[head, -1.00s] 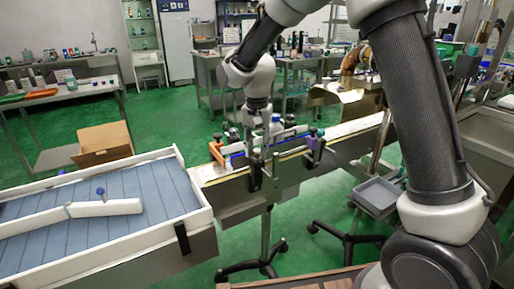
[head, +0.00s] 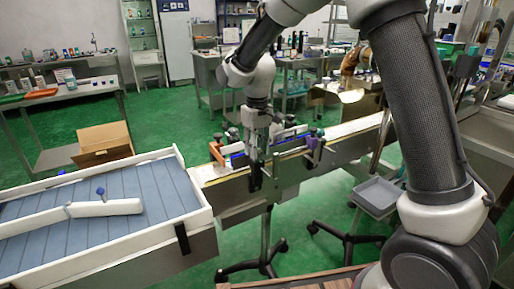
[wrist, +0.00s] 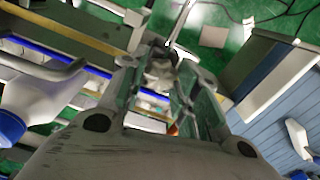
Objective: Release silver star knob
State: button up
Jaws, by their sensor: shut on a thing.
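My gripper (head: 262,150) points down over the near side of the conveyor in the head view. In the wrist view its fingers (wrist: 165,62) are closed around a small silver-grey knob (wrist: 160,72). The fingers cover part of the knob, so its star shape is not clear. In the head view the knob is hidden by the gripper and black clamp parts.
The narrow conveyor (head: 350,127) carries guide rails with orange and purple clamp parts. A blue slatted table (head: 70,235) with a white rail and a blue knob (head: 100,191) adjoins at left. A white bottle (wrist: 40,100) is close by in the wrist view. A grey tray (head: 377,195) stands at right.

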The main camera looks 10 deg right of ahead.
jog(key=n, duration=0.4)
jog(key=shift+n, duration=0.3)
jog(key=n, duration=0.3)
jog(key=shift+n, duration=0.4)
jog(key=n, duration=0.4)
jog(key=shift+n, duration=1.8)
jog(key=o, duration=1)
jog(key=shift+r, duration=0.15)
